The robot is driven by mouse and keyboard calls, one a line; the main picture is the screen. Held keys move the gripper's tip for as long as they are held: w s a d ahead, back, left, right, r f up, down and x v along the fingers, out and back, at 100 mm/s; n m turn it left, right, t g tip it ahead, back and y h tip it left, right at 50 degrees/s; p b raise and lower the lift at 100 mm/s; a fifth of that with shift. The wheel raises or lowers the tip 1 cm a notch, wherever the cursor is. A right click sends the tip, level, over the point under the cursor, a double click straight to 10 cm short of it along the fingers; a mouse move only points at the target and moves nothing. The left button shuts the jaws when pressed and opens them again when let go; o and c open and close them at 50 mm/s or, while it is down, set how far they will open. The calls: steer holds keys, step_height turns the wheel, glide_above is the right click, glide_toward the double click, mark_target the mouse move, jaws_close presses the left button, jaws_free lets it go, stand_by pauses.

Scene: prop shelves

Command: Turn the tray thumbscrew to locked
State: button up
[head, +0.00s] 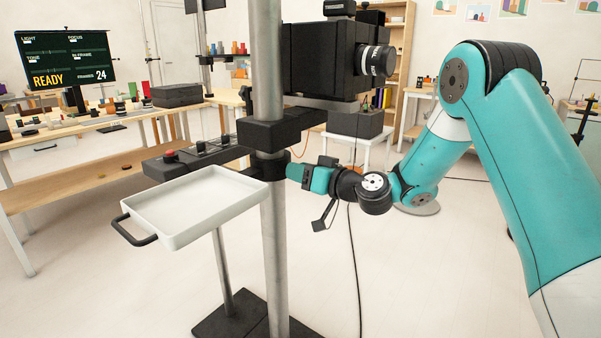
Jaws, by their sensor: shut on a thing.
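The white tray (192,205) has a black handle at its front left and sits level beside the metal pole (274,240). A black clamp collar (270,166) joins the tray to the pole. My gripper (291,172) reaches in from the right, with its fingertips against the right side of this collar. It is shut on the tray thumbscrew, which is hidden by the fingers. The screw's turned position cannot be seen.
A black camera (325,57) is mounted on the pole above my gripper. A black control box (190,158) with a red button is behind the tray. A cable (353,240) hangs below my wrist. A screen (65,60) reads READY. The floor at front left is clear.

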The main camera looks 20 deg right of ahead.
steer(key=shift+f+m+p, duration=0.15)
steer(key=shift+m+p, duration=6.55)
steer(key=shift+m, duration=7.5)
steer(key=o, duration=0.9)
